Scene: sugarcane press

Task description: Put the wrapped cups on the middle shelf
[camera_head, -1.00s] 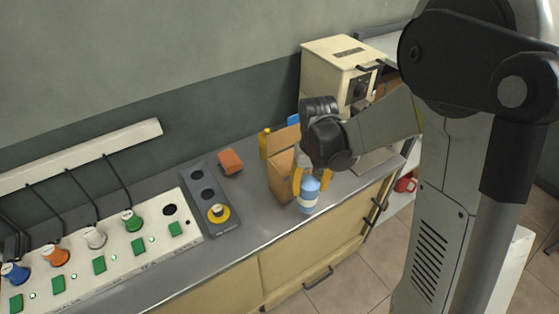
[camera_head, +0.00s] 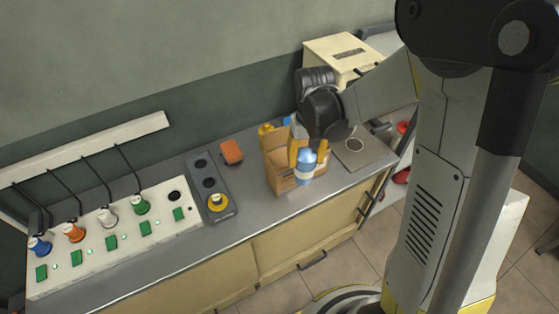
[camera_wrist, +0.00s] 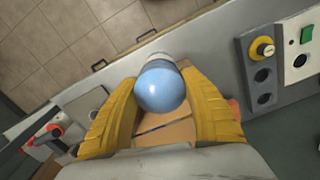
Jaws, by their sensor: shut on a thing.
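A blue, rounded piece with a white band (camera_head: 306,168), seemingly the wrapped cups, is held upright by my gripper (camera_head: 302,154). It appears to be lifted off the counter, in front of the right side of an open cardboard box (camera_head: 278,174). In the wrist view its blue domed end (camera_wrist: 160,88) sits between the two yellow fingers of my gripper (camera_wrist: 160,95), with the box (camera_wrist: 166,132) below. A white shelf unit at the right end of the counter is mostly hidden by my arm, so I cannot make out its middle shelf.
A beige machine (camera_head: 345,58) stands behind. Red items (camera_head: 402,176) show at the right.

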